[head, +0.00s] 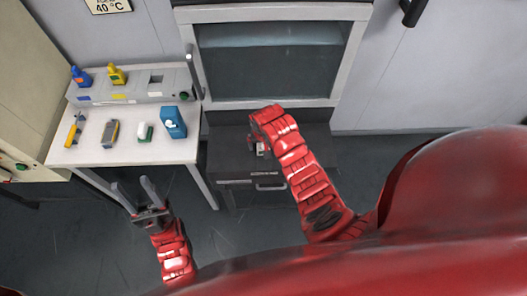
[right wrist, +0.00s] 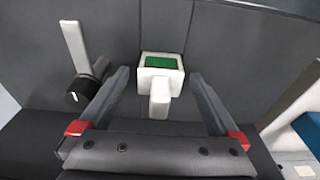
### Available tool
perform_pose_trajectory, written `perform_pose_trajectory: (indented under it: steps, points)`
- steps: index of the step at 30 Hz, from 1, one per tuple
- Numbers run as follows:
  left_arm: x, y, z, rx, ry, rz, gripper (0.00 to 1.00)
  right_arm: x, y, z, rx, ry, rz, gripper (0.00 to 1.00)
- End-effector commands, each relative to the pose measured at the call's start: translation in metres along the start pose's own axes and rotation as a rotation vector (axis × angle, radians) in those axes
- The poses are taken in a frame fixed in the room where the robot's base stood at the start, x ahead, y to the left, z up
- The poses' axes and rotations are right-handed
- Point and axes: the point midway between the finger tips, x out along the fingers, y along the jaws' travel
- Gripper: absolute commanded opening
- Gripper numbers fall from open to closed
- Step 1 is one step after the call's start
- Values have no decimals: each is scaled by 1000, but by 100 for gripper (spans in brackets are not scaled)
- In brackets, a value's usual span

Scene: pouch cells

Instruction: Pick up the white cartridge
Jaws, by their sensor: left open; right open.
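In the right wrist view, a white block with a green top face and a white stem (right wrist: 160,82) lies between the fingers of my right gripper (right wrist: 159,76). The fingers are open, with gaps on both sides of it. In the head view, my right gripper (head: 257,147) is over the dark cabinet, largely hidden by its arm, with a small white piece (head: 261,149) beside it. Another small white and green item (head: 145,131) lies on the white table (head: 175,151); I cannot tell which is the white cartridge. My left gripper (head: 133,185) is open and empty in front of the table.
A black knob with a pale lever (right wrist: 85,75) stands left of the white block. The table also holds a blue box (head: 173,122), a yellow tool (head: 75,130) and a grey and yellow item (head: 111,133). Blue (head: 81,76) and yellow (head: 117,74) bottles stand behind. A glass-fronted hood (head: 268,60) rises behind the cabinet (head: 255,190).

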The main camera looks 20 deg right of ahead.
Motion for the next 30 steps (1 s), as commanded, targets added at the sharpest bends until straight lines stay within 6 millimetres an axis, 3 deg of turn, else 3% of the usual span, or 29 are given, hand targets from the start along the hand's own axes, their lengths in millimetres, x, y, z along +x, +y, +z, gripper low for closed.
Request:
perform_pose_trajectory:
  steps: [2,17,30]
  points:
    - [0,0,0,0,0,0,50,0,0,0,0,0,0,92]
    - [0,0,0,0,0,0,50,0,0,0,1,-1,0,2]
    - [0,0,0,0,0,0,50,0,0,0,1,-1,0,0]
